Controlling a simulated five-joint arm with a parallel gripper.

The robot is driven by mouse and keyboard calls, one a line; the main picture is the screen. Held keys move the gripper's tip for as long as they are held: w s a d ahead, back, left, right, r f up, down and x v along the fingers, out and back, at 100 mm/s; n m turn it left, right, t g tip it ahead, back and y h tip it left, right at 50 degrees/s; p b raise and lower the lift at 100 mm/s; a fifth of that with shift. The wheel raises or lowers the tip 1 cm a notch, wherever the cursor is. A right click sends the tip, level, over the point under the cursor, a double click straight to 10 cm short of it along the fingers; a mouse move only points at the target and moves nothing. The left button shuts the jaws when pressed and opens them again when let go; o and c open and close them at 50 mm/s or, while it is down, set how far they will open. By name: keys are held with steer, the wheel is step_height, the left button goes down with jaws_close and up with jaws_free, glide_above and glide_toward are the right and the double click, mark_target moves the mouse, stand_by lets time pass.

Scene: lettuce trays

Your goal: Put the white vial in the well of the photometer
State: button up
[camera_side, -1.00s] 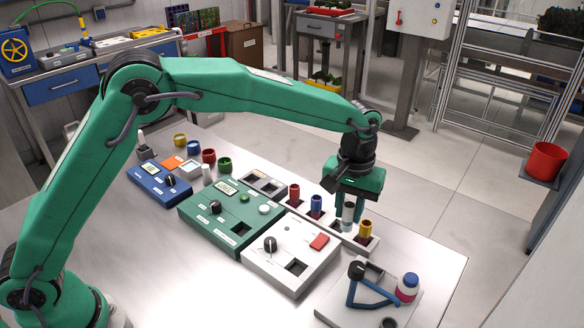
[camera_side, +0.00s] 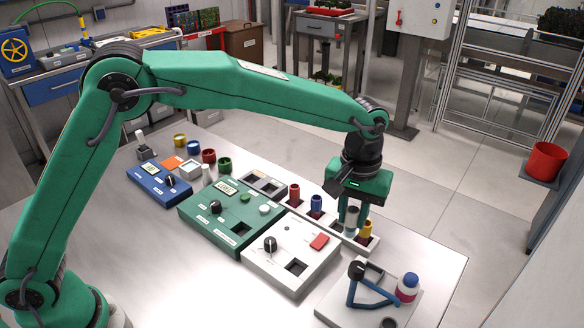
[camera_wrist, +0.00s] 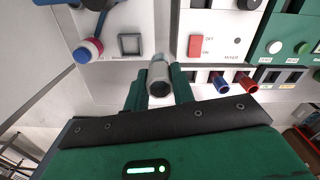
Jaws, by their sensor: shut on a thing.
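The white vial (camera_side: 351,216), pale with a grey upper part, is upright between the two green fingers of my gripper (camera_side: 352,226). The fingers are shut on it, over the rack at the right; I cannot tell whether its lower end is clear of the slot. In the wrist view the vial (camera_wrist: 160,86) shows end-on between the fingers (camera_wrist: 159,76). A green instrument (camera_side: 207,222) with a display, knob and dark square opening (camera_side: 240,229) stands to the left of my gripper. A white instrument (camera_side: 268,262) with a knob, red switch and square opening (camera_side: 295,267) is nearer. Which is the photometer is not legible in the side view.
The white rack (camera_side: 335,232) holds red (camera_side: 294,194), blue (camera_side: 316,205) and yellow (camera_side: 366,229) vials close to my gripper. A blue instrument (camera_side: 152,188) and coloured cups are at the left.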

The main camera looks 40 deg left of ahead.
steer(key=s+a+f+n, duration=0.1)
steer(key=s+a, duration=0.3)
steer(key=a, duration=0.8)
steer(key=s+a+n, duration=0.3)
steer(key=s+a, duration=0.1)
steer(key=a, duration=0.8)
steer(key=shift+f, duration=0.35)
steer(key=shift+f, duration=0.1)
steer(key=shift+f, duration=2.55)
steer(key=shift+f, duration=1.4)
steer(key=o, duration=1)
steer(key=shift+o, duration=0.2)
